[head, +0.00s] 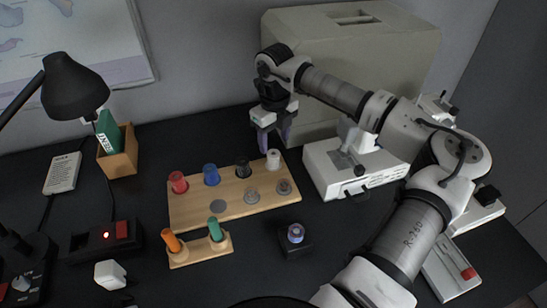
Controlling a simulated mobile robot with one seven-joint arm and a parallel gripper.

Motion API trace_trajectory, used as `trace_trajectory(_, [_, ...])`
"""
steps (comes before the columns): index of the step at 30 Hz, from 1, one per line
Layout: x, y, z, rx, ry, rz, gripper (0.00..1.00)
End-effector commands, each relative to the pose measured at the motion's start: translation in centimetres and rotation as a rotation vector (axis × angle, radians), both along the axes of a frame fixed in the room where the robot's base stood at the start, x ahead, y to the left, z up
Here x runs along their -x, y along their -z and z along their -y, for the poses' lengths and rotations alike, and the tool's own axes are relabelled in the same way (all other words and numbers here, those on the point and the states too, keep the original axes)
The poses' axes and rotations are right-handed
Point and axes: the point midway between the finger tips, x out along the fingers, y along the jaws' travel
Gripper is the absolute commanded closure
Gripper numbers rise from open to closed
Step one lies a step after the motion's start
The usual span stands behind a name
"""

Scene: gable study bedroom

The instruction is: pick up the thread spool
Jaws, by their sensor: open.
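Several thread spools are in view, and I cannot tell which one the task means. Red (178,182), blue (211,174), black (243,168) and white (273,159) spools stand along the back of a wooden rack (185,215). An orange spool (171,240) and a green spool (215,229) stand on a smaller wooden stand (199,253). A purple-blue, spool-like piece (295,233) sits on a small black base. My gripper (273,137) points down above and just behind the white spool, open and empty, apart from it.
A white machine (330,175) stands right of the rack, with a large beige case (400,50) behind. A black lamp (75,88), a wooden box (118,158) and a black box with a red switch (100,240) are at left.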

Motion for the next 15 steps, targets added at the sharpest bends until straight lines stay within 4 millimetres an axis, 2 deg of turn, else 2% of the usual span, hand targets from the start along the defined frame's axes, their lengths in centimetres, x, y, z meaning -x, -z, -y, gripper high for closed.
trace_trajectory(5, [0.1, 1.0, -0.1, 0.000, -0.001, 0.000, 0.44])
trace_trajectory(15, [0.5, 5.5, -0.5, -0.002, 0.000, -0.001, 0.44])
